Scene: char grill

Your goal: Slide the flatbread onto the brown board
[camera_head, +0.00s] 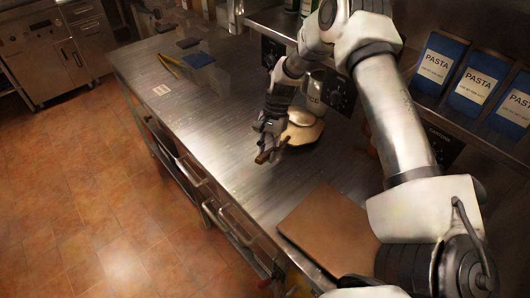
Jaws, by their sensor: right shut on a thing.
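The brown board (330,232) lies flat on the steel counter at the lower right. A pale, round flatbread-like piece (303,117) is farther back, with a tan rounded edge (306,134) showing below it; I cannot tell whether that edge is a peel or plate. My right gripper (268,148) is just left of this piece, low over the counter. It is shut on a small brown handle-like thing (264,157), mostly hidden by the fingers. Whether this joins the round piece is unclear. The round piece is apart from the board. My left gripper is not in view.
The steel counter (205,115) is clear left of the gripper, and also between the gripper and the board. A metal container (314,92) stands behind the round piece. Blue pasta packs (474,92) stand on a shelf at right. Yellow sticks (168,66) lie at the far end.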

